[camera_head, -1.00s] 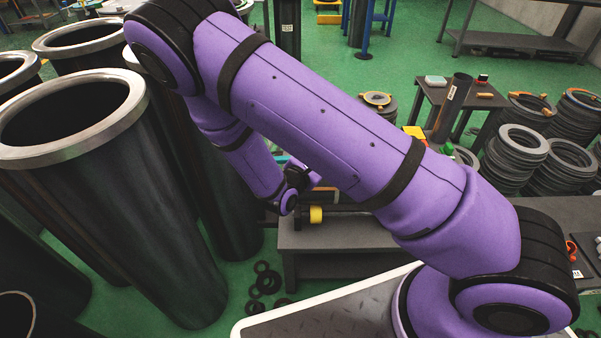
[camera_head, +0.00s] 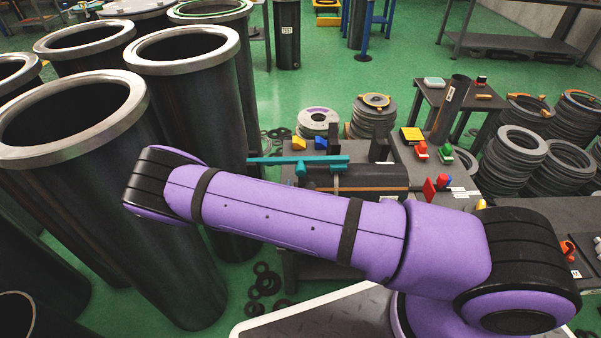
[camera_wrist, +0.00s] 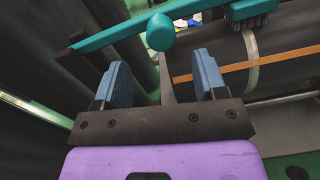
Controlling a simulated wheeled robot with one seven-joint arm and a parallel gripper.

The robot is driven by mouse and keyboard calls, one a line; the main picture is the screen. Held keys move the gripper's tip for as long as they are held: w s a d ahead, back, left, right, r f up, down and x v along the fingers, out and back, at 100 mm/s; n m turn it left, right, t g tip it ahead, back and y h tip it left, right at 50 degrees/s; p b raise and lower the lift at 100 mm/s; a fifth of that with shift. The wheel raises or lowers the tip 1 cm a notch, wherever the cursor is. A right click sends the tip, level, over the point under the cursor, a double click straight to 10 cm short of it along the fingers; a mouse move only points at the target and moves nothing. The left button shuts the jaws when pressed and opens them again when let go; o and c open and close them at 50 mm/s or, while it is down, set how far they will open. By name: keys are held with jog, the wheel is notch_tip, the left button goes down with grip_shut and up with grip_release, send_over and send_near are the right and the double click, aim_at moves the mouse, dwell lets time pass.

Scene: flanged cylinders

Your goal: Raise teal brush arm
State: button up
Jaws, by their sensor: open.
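The teal brush arm (camera_head: 295,160) shows in the head view as a long, roughly level bar over the left part of the bench. In the wrist view the teal bar (camera_wrist: 110,37) crosses the upper left, with a round teal knob (camera_wrist: 160,32) in front of it. My gripper (camera_wrist: 162,62) is open, its blue-padded fingers on either side below the knob. A thin grey piece shows between the fingers under the knob; contact cannot be told. A teal block with bristles (camera_wrist: 250,10) rests against or just above a dark cylinder (camera_wrist: 285,60). The head view hides my gripper behind my arm.
Tall flanged dark cylinders (camera_head: 190,90) crowd the left. The bench holds red pieces (camera_head: 430,188), a yellow block (camera_head: 411,134) and a black upright (camera_head: 379,143). Stacks of grey rings (camera_head: 515,155) stand at right. Green floor is open at the back.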

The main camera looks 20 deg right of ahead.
aim_at(300, 169)
jog(key=x, duration=0.7)
grip_shut()
jog(key=shift+a+r+n, duration=0.1)
jog(key=shift+r+n, duration=0.5)
jog(key=shift+r, duration=0.35)
jog(key=w+a+r+n, duration=0.2)
jog(key=a+r+n, duration=0.3)
jog(key=r+n, duration=0.4)
jog(key=w+a+r+n, duration=0.2)
jog(key=a+n, duration=0.2)
jog(key=a, duration=0.2)
jog(key=w+a+r+n, duration=0.2)
jog(key=a+r+n, duration=0.1)
jog(key=a+n, duration=0.2)
jog(key=shift+a+y, duration=0.3)
jog(key=shift+a, duration=0.8)
grip_release()
